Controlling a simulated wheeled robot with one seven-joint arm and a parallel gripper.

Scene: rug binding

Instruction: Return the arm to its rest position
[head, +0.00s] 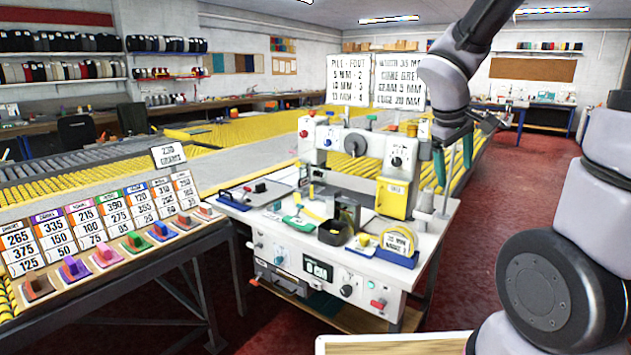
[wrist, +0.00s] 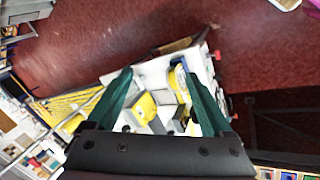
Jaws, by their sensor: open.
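My gripper (head: 454,155) hangs at the end of my raised arm, in front of the right side of the white binding machine (head: 350,150) in the head view. In the wrist view my gripper (wrist: 158,95) has its two dark green fingers spread apart with nothing held between them. The machine's white top and yellow parts (wrist: 148,105) show below and between the fingers, apart from them as far as I can tell.
A sloped rack (head: 110,240) with number cards and coloured blocks stands at the left. The machine's table (head: 330,265) carries tools and a tape roll (head: 398,243). Red floor (head: 520,185) is open to the right. Yellow roller tables (head: 240,140) lie behind.

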